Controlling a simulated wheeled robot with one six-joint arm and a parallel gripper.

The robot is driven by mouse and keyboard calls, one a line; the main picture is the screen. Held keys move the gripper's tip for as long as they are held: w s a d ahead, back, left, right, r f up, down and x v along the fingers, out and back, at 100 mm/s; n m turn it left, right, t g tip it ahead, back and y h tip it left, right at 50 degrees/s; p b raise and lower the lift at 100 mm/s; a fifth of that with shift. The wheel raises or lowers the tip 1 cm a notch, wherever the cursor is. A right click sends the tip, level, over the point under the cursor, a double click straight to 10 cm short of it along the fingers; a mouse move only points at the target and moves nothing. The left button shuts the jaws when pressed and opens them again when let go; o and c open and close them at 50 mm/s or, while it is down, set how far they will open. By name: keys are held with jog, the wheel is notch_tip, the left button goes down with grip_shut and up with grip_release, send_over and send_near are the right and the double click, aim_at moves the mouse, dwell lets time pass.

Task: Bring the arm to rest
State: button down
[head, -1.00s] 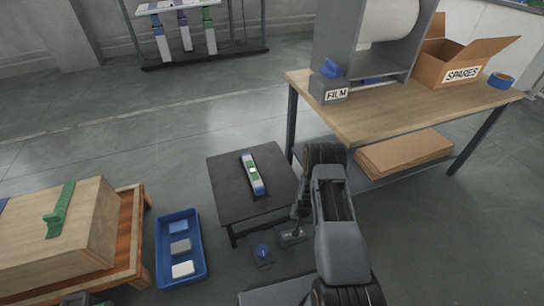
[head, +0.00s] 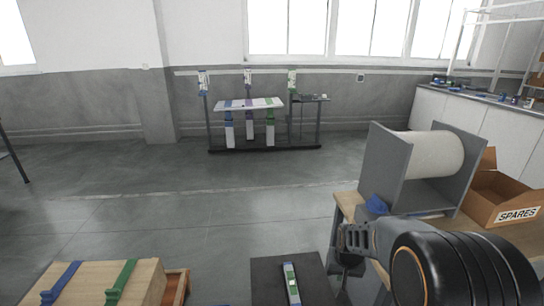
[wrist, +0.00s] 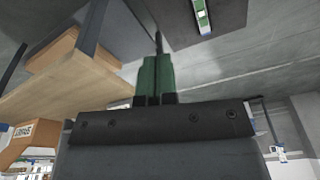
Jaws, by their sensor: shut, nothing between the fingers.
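My gripper (wrist: 157,68) is in the wrist view, its green fingers together with nothing between them. The wrist view looks out past the gripper, with the wooden table at left and a dark small table at top. In the head view my arm is folded at the lower right, beside the wooden workbench (head: 346,205); I cannot make out the fingertips there. A white, blue and green lift column (head: 291,284) lies on the dark small table (head: 262,275), apart from the gripper. It also shows in the wrist view (wrist: 201,16).
On the workbench stand a grey stand with a white roll (head: 428,155) and a SPARES box (head: 505,205). A wooden case (head: 135,285) with blue and green handles is at lower left. A rack with columns (head: 265,150) stands at the back. The middle floor is clear.

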jog(key=s+a+r+p, duration=0.1)
jog(key=s+r+p, duration=0.3)
jog(key=r, duration=0.4)
jog(key=s+a+r+n+t+p, duration=0.1)
jog(key=s+r+p, duration=0.3)
jog(key=r, duration=0.5)
jog(key=s+a+r+n+p, duration=0.1)
jog(key=s+r+p, duration=0.3)
jog(key=r, duration=0.5)
jog(key=s, duration=0.2)
jog(key=shift+s+a+r+t, duration=0.2)
jog(key=shift+s+a+t, duration=0.1)
jog(key=shift+s+a, duration=0.1)
